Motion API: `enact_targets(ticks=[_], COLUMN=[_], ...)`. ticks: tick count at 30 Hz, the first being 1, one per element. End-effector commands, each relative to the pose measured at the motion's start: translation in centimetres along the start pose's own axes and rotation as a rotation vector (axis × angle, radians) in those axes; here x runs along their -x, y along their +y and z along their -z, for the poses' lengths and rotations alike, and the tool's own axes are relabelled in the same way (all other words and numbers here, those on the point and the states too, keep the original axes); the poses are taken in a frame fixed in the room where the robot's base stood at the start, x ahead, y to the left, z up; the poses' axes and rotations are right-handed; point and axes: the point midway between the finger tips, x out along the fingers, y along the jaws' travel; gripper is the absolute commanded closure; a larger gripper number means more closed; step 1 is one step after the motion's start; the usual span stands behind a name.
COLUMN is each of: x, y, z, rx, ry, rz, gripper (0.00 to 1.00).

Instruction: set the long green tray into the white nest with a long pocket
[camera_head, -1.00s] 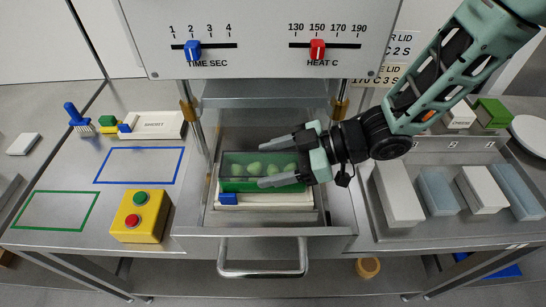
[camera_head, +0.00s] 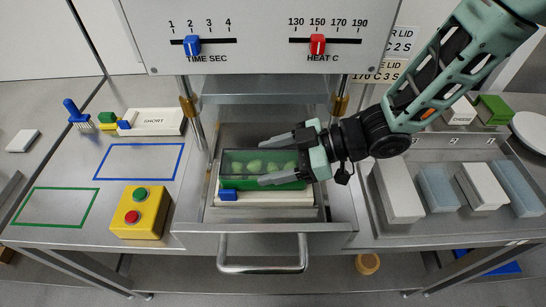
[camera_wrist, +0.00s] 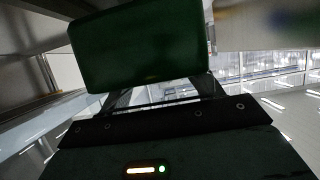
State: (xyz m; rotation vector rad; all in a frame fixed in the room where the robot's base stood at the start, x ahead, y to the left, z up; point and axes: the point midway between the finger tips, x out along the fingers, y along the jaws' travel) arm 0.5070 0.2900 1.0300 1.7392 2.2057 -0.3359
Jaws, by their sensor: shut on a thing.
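The long green tray (camera_head: 240,182) has clear upper walls and holds several pale green filled pasta pieces. My gripper (camera_head: 281,160) is shut on it, with one finger along the far side and one along the near side, reaching in from the right. The tray is over the white nest (camera_head: 275,199), which lies in the pulled-out drawer and has a blue block at its front left. Whether the tray is seated in the pocket or just above it I cannot tell; the tray hides the pocket. In the wrist view the tray's green end (camera_wrist: 140,45) fills the upper middle.
Another white nest, marked SHORT (camera_head: 158,122), stands at the back left with a blue block. A yellow button box (camera_head: 139,225) stands left of the drawer (camera_head: 265,240). White and blue-grey blocks sit in a tray on the right. The press head hangs above the drawer.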

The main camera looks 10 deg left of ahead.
Motion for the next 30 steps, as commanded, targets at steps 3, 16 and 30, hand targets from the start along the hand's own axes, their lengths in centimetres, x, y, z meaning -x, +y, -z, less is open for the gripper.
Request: enact_targets(ticks=[3,16,30], x=[0.0,-0.3,-0.5], y=[0.0,0.0,0.0], z=[0.1,-0.8,-1.1], rx=[0.000,-0.001,0.000], ry=[0.001,0.001,0.001], rz=[0.000,0.000,0.000], gripper=[0.68,0.68,0.68])
